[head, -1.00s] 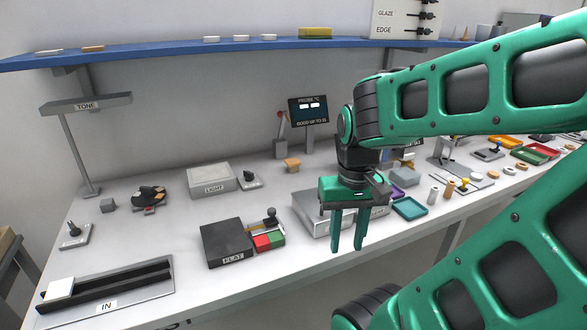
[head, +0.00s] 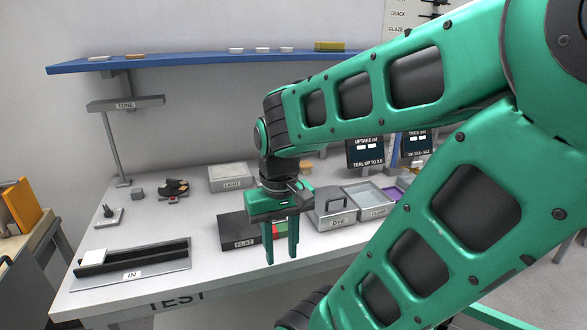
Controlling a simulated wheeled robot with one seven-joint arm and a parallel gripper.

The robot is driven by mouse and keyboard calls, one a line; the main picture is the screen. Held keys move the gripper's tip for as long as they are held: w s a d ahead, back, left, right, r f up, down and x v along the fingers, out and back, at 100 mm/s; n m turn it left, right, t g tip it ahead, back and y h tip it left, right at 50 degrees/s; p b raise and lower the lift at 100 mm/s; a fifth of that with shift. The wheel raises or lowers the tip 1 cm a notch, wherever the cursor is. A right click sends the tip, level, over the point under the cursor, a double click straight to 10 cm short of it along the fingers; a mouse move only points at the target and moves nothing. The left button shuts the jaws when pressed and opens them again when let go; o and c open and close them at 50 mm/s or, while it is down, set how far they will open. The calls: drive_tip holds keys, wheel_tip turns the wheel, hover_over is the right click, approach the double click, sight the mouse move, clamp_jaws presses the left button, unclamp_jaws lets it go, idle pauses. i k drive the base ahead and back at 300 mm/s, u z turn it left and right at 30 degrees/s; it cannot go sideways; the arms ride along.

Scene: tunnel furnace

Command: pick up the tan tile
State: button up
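A pale cream tile (head: 93,257) sits at the left end of the dark-railed rack (head: 150,270) labelled IN, on the near left of the bench. A small tan piece (head: 135,56) lies on the blue shelf; I cannot tell whether it is a tile. My gripper (head: 281,258) points down with its two fingers apart and nothing between them. It is in front of the dark FLAT block, to the right of the IN rack and well apart from the cream tile.
The dark FLAT block (head: 235,231) is partly hidden by my gripper. The DYE tray (head: 333,209) stands to its right. The TONE stand (head: 126,104) rises behind the rack. The blue shelf (head: 200,62) hangs above. Bare bench lies between the rack and my gripper.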

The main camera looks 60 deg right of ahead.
sight(306, 164)
drive_tip(key=z, duration=0.05)
drive_tip(key=k, duration=1.3)
drive_tip(key=z, duration=0.65)
drive_tip(key=i, duration=1.05)
drive_tip(key=u, duration=0.05)
